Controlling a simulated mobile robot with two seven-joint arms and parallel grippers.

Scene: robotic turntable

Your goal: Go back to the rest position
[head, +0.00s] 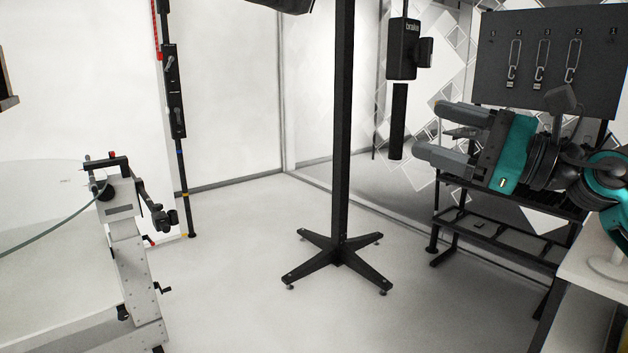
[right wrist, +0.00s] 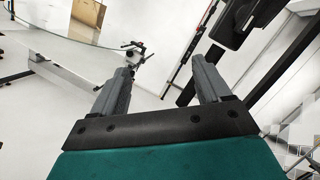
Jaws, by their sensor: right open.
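My right gripper (head: 432,132) is raised at the right of the head view, in front of the dark rack and panel. Its two grey fingers point left and are spread apart. In the right wrist view the gripper (right wrist: 160,84) shows the same two fingers open, with nothing between them but floor and wall behind. My left gripper does not show in either view.
A black stand (head: 342,150) with a cross-shaped foot stands mid-room. A glass turntable (head: 40,195) with a white support is at the left. A panel (head: 545,55) with hanging hooks is behind my right arm. A white table (head: 595,270) is at the lower right.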

